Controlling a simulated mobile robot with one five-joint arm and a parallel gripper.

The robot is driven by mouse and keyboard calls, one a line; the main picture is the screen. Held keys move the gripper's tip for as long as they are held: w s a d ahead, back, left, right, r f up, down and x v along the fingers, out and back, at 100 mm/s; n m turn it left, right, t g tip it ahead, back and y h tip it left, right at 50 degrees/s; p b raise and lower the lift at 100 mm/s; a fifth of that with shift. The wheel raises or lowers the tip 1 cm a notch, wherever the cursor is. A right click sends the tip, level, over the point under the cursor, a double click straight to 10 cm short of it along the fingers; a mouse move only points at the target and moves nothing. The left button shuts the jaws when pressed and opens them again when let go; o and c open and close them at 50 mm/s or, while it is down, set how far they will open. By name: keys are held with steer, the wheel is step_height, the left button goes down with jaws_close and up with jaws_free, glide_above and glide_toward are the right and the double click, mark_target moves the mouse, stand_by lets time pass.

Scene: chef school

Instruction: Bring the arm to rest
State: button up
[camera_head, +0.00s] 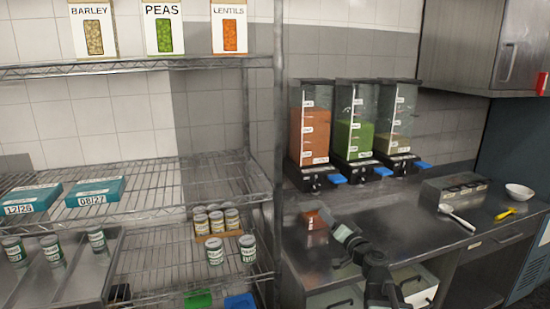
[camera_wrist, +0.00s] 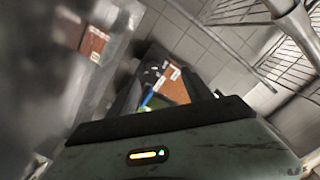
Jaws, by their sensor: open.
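My arm reaches over the steel counter (camera_head: 420,240) from the lower edge of the head view. My gripper (camera_head: 340,232) is above the counter, just right of a small orange-brown labelled container (camera_head: 314,222). In the wrist view, my gripper (camera_wrist: 162,92) has its two dark fingers apart, with nothing held between them. A dispenser with orange contents (camera_wrist: 172,88) shows beyond the fingers. The small container also shows at the upper left of the wrist view (camera_wrist: 94,42), apart from the fingers.
Three dispensers, orange (camera_head: 314,130), green (camera_head: 354,138) and pale (camera_head: 393,142), stand at the counter's back. A ladle (camera_head: 455,217), a yellow utensil (camera_head: 505,214) and a white bowl (camera_head: 519,191) lie to the right. Wire shelving (camera_head: 160,185) with cans stands left.

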steer(key=s+a+f+n+g+y, duration=0.1)
steer(key=s+a+f+n+g, duration=0.2)
steer(key=s+a+f+g, duration=0.4)
steer(key=s+a+f+n+g, duration=0.3)
steer(key=s+a+f, duration=0.15)
steer(key=f, duration=0.45)
steer(key=s+d+f+m+g+h, duration=0.1)
steer(key=s+d+f+g+h, duration=0.5)
steer(key=s+d, duration=0.3)
steer(key=s+f, duration=0.1)
steer(key=s, duration=0.3)
steer(key=shift+d+f+g+h, duration=0.3)
steer(key=shift+f+g+h, duration=0.1)
